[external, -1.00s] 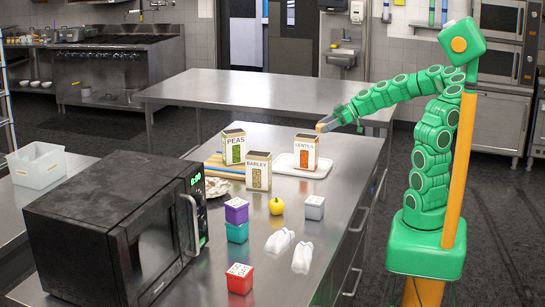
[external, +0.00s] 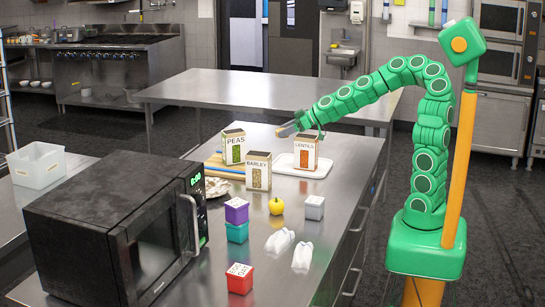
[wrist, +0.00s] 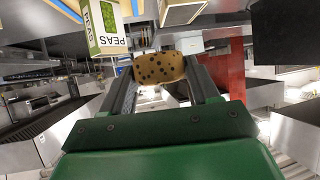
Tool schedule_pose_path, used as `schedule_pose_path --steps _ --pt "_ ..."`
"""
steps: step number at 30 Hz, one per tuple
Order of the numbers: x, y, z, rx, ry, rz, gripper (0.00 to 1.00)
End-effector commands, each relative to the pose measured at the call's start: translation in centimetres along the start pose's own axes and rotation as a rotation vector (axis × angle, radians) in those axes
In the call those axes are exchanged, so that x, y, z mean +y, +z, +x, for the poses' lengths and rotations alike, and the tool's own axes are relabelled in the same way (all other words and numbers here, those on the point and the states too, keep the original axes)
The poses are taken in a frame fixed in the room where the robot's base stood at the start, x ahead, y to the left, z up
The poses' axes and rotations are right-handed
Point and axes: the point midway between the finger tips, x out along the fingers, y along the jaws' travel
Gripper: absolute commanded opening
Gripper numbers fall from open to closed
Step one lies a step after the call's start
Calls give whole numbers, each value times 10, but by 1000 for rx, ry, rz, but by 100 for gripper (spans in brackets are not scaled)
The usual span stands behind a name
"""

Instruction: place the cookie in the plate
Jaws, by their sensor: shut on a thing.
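My gripper (external: 289,129) is shut on a brown cookie with dark chips (wrist: 158,68), which shows between the fingertips in the wrist view. In the external view the gripper is in the air near the LENTILS box, toward the far side of the steel table. A white square plate (external: 322,172) lies under the LENTILS box (external: 305,152). A pale, ruffled-looking dish (external: 217,187) lies beside the microwave, partly hidden by it; I cannot tell whether it is a plate.
PEAS (external: 233,146) and BARLEY (external: 258,171) boxes stand left of the white plate. A black microwave (external: 125,230) fills the near left.

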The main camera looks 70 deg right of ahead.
Motion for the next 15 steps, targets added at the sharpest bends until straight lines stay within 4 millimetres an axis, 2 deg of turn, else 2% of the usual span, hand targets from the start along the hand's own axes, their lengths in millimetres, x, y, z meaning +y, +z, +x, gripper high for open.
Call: schedule_pose_path --steps 15 --pt "-58 -41 50 0 62 29 30"
